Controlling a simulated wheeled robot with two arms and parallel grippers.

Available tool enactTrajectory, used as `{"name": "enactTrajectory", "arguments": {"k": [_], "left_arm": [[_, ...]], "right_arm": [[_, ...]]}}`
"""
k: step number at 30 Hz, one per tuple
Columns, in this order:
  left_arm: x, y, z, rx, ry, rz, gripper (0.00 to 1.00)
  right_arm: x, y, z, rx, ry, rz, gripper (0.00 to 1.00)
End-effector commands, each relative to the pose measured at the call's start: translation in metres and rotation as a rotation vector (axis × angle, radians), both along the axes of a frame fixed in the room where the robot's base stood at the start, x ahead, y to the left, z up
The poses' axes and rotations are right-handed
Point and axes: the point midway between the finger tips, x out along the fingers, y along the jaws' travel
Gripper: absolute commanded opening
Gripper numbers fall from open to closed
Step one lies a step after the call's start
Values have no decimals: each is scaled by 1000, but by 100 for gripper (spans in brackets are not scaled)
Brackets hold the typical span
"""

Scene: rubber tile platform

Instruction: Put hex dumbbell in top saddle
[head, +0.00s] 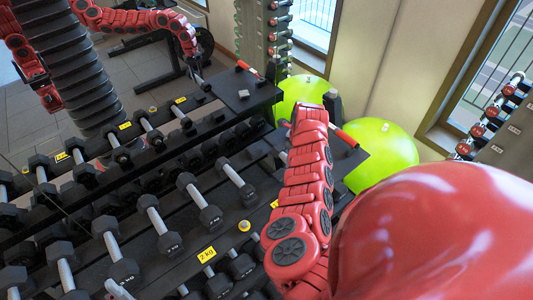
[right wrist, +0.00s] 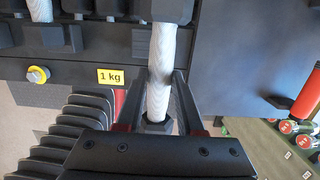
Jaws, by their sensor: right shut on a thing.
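The hex dumbbell (right wrist: 159,75) is in my right gripper (right wrist: 160,82), which is shut around its pale grey handle in the right wrist view. One dark hex head is at the picture's top edge; the other is partly hidden by the gripper body. In the head view my right arm reaches over the rack and hides the gripper and most of what it holds. The dark rack (head: 180,262) carries several hex dumbbells in rows. I cannot tell which spot is the top saddle. My left gripper is not directly in view.
A yellow 2 kg label (head: 207,254) marks the rack; a 1 kg label (right wrist: 111,76) shows in the wrist view. Green balls (head: 380,148) and a red-ended bar (head: 345,138) are near the right rack end.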

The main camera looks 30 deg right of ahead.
Motion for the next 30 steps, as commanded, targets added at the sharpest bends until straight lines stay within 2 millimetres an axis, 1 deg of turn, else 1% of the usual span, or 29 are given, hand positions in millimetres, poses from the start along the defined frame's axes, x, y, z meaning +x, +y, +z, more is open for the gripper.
{"name": "enactTrajectory", "arguments": {"k": [1, 2, 3, 4, 8, 12, 16, 21, 26, 29, 30], "left_arm": [[0, 0, 0, 0, 0, 0, 96], [0, 0, 0, 0, 0, 0, 96], [0, 0, -20, 0, -1, 0, 96], [0, 0, -29, 0, 0, 0, 96], [0, 0, -54, 0, 0, 0, 96], [0, 0, -78, 0, 0, 0, 96], [0, 0, -95, 0, 0, 0, 96], [0, 0, -111, 0, 0, 0, 96], [0, 0, -115, 0, 0, 0, 96], [0, 0, -123, 0, 0, 0, 96], [0, 0, -129, 0, 0, 0, 96]], "right_arm": [[10, 1, 3, 0, -10, 0, 0], [14, 2, 3, -3, -11, -1, 0], [21, 5, -9, -1, -11, 2, 0], [26, 6, -10, -1, -12, 2, 0], [45, 11, -11, -3, -13, -4, 0], [68, 19, -10, -3, -14, -3, 0], [85, 25, -11, 0, -13, -2, 0], [99, 30, -11, 2, -12, -4, 0], [103, 33, -10, 4, -7, -5, 0], [106, 33, -12, 2, -7, -5, 0], [110, 34, -12, 1, -9, -3, 0]]}}
